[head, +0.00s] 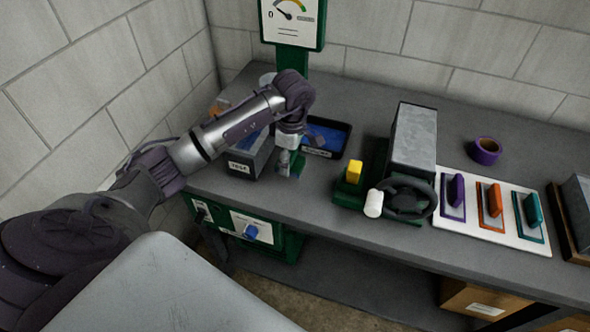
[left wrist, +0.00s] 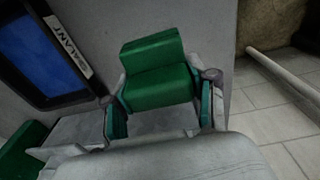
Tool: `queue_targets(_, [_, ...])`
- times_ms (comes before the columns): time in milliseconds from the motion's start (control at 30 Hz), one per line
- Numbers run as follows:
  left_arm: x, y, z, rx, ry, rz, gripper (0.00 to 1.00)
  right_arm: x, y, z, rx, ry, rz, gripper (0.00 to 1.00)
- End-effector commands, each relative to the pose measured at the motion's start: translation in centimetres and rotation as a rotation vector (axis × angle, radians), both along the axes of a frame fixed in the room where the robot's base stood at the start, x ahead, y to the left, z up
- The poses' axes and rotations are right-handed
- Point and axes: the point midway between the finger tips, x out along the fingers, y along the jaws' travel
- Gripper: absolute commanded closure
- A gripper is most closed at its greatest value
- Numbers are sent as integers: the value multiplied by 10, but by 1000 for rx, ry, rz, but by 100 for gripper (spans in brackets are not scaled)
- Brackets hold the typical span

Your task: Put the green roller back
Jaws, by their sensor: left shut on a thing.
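My left gripper (head: 290,168) points down over the left part of the workbench, near its front edge. In the left wrist view its fingertips (left wrist: 163,108) are on both sides of a green piece, which I take for the green roller (left wrist: 157,75). It shows as a stepped, blocky green shape; no rolling part is clear. In the head view the gripper mostly hides it. I cannot tell whether it touches the bench. A white board (head: 484,238) on the right holds purple, orange and teal tools, each within a matching outline. My right gripper is not in view.
A blue tray (head: 343,144) labelled sealant is just right of the gripper; a grey labelled box (head: 239,166) is left. A green machine with a black handwheel (head: 405,199) stands mid-bench. A purple roll (head: 486,151) is behind the board. Bare bench lies at the back.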

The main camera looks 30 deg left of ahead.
Motion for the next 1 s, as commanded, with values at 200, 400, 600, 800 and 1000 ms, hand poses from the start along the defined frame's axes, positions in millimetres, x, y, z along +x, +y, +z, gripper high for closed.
queue_targets(200, [0,-1,-17,-2,2,-1,87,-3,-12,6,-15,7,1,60])
queue_targets(400, [0,-1,-42,-2,0,-2,87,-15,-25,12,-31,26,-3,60])
queue_targets(600, [1,-1,-43,-1,-3,-3,87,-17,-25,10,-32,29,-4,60])
queue_targets(800, [1,-1,-46,-1,-3,-3,35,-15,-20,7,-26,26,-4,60])
queue_targets(1000, [1,-1,-46,-1,-2,-3,18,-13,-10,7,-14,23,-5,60])
